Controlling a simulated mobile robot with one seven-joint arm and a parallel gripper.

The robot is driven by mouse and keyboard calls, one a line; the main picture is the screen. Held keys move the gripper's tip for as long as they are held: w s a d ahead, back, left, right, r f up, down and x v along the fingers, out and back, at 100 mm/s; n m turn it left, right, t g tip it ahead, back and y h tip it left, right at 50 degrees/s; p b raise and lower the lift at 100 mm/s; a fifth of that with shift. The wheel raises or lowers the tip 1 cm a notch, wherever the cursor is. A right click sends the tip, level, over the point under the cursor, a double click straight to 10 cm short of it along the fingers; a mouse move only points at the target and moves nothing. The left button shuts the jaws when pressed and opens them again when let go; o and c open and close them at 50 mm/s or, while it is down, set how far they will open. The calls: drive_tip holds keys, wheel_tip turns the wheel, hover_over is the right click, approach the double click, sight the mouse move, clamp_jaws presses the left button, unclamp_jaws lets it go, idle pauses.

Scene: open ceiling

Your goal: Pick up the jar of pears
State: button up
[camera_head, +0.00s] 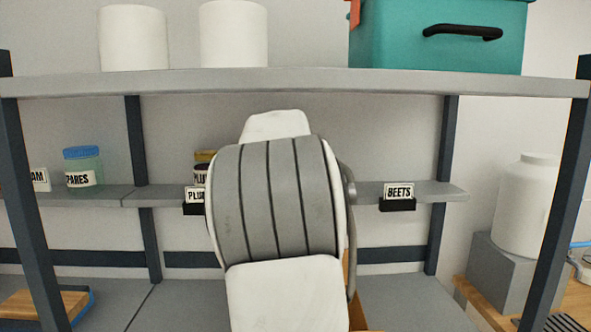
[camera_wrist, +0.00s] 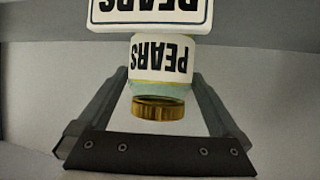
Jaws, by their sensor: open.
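The jar of pears (camera_wrist: 161,88) shows upside down in the wrist view, with a pale body, a white label reading PEARS and a gold lid. A white PEARS card (camera_wrist: 150,12) shows at the top edge of that view, partly cut off. My gripper (camera_wrist: 160,76) is open, with one finger on each side of the jar. I cannot tell whether the fingers touch it. In the head view my arm covers the middle of the shelf, and neither the jar of pears nor my gripper shows there.
In the head view, a lower shelf (camera_head: 430,191) holds a blue-lidded jar (camera_head: 84,166), a partly hidden plum jar (camera_head: 201,172) and a BEETS card (camera_head: 398,191). An upper shelf (camera_head: 300,82) above it bears white canisters (camera_head: 134,38) and a teal box (camera_head: 400,45). Dark posts (camera_head: 565,190) flank the shelving.

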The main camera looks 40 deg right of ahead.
drive_tip(key=x, duration=0.4)
drive_tip(key=shift+w+d+f, duration=0.1)
clamp_jaws()
idle(0.4)
